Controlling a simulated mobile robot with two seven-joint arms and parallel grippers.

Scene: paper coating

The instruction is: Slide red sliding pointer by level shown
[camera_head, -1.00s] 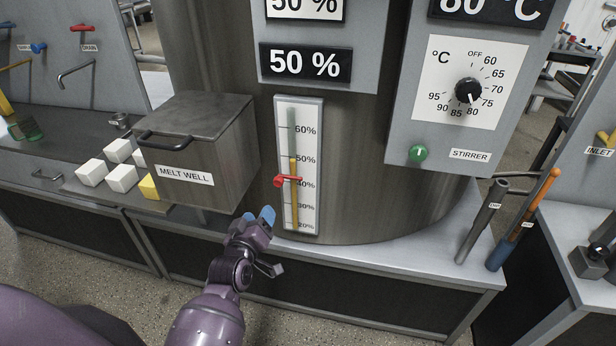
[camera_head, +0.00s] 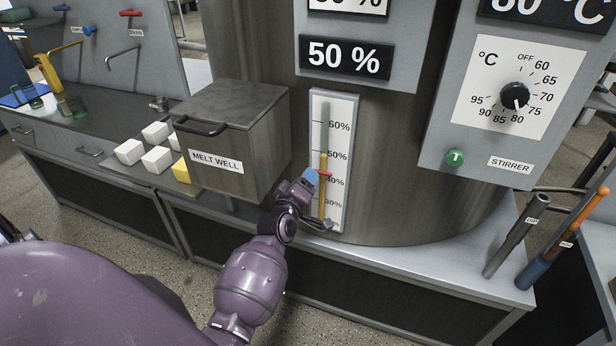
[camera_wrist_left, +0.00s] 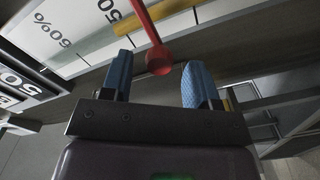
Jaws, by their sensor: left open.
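The red sliding pointer (camera_head: 325,174) sits on the white level scale (camera_head: 346,112), between the 40% and 50% marks. The scale's yellow column (camera_head: 323,162) tops out close to 50%. My left gripper (camera_head: 310,179) is open at the pointer's left side and hides its knob in the head view. In the left wrist view the red knob (camera_wrist_left: 159,60) lies between the lines of the two blue fingers (camera_wrist_left: 157,82), near their tips, not gripped. My right gripper is not in view.
A display (camera_head: 345,56) above the scale reads 50%. The melt well box (camera_head: 235,130) stands close to the left of my gripper. White blocks (camera_head: 156,158) lie further left. The stirrer panel (camera_head: 480,165) and two upright tools (camera_head: 525,235) are at right.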

